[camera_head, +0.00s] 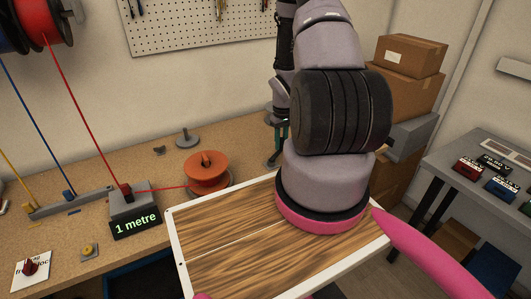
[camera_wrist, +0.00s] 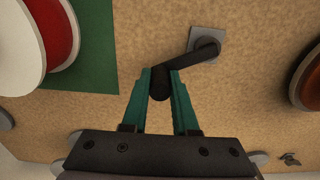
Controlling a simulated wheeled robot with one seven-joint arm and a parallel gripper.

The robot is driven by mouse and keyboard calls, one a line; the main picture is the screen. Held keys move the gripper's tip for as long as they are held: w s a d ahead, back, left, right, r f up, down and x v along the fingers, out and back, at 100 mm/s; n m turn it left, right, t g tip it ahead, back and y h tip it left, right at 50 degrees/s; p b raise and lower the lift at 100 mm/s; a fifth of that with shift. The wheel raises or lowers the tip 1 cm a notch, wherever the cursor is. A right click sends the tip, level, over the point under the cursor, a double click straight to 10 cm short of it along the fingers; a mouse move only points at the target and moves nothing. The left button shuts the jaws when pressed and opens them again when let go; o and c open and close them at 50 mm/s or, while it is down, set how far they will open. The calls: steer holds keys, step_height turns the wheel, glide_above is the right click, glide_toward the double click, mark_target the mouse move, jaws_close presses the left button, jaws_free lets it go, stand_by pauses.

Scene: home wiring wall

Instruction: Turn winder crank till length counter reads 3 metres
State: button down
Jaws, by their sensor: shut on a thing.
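The length counter (camera_head: 135,222) is a grey box with a lit display that reads "1 metre". A red wire runs down through it and on to the orange winder spool (camera_head: 207,169) on the bench. The winder crank (camera_wrist: 206,50) is a dark arm on a square grey plate, with a dark knob at its other end. My gripper (camera_wrist: 160,78) has its green fingers shut around that knob. In the head view my gripper (camera_head: 278,155) is partly hidden behind my arm, and the crank there is hard to make out.
A wood-topped, white-edged panel (camera_head: 225,240) fills the front. Cardboard boxes (camera_head: 410,55) stand right of my arm. A side table (camera_head: 470,150) is at far right.

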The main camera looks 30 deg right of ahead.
steer(key=shift+s+d, duration=0.2)
steer(key=shift+s, duration=0.45)
steer(key=shift+s+d, duration=0.15)
steer(key=shift+s, duration=0.95)
steer(key=shift+s+a, duration=0.2)
steer(key=shift+s, duration=0.85)
